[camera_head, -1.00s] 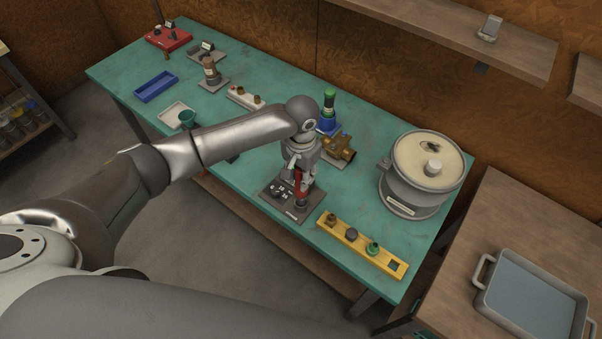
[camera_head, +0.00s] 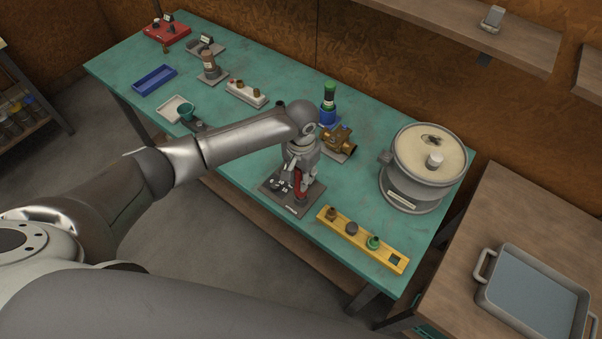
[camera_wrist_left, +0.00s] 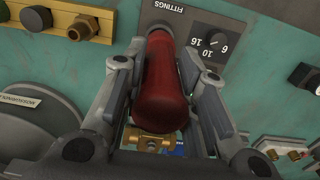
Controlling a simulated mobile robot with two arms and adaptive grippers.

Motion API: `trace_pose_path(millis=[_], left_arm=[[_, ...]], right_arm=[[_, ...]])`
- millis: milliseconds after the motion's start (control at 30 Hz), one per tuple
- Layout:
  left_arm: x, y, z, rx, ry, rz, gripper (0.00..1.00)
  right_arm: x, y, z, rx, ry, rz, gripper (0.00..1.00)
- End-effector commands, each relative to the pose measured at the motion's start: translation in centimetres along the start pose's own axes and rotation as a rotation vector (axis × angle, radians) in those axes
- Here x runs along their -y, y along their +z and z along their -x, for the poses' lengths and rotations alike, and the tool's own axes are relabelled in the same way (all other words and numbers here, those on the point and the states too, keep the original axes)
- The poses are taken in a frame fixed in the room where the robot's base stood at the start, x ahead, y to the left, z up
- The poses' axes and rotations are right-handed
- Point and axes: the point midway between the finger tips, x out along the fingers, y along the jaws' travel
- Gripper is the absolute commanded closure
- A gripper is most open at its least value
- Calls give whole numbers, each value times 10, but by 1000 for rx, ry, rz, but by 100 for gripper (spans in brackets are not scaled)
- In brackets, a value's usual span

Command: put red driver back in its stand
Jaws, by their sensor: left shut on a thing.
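My left gripper (camera_head: 301,190) is shut on the red driver (camera_head: 298,180), which stands about upright over the right part of a dark grey stand plate (camera_head: 270,198). In the left wrist view the driver (camera_wrist_left: 160,85) lies between the two fingers (camera_wrist_left: 165,90), its thick rounded end towards the camera. The plate (camera_wrist_left: 205,20) there reads "FITTINGS" with 6, 10 and 16. The driver's far end is hidden, so I cannot tell whether it sits in the stand. My right gripper is not in view.
A yellow rail with fittings (camera_head: 340,234) lies close to the right of the plate. A brass valve (camera_head: 338,140), a green-topped bottle (camera_head: 329,98) and a large lidded pot (camera_head: 412,178) stand behind. A white block (camera_head: 246,94) and blue tray (camera_head: 155,80) are farther left.

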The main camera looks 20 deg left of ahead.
Motion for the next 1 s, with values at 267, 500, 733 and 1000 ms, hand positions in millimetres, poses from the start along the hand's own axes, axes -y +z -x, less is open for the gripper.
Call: trace_pose_path(millis=[267,500,733,1000], left_arm=[[0,-1,1,-2,1,0,59],[0,0,1,-1,1,0,48],[0,0,4,0,1,0,48],[0,-1,52,-5,0,-1,48]], right_arm=[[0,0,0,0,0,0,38],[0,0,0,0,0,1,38],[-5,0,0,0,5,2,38],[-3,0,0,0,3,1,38]])
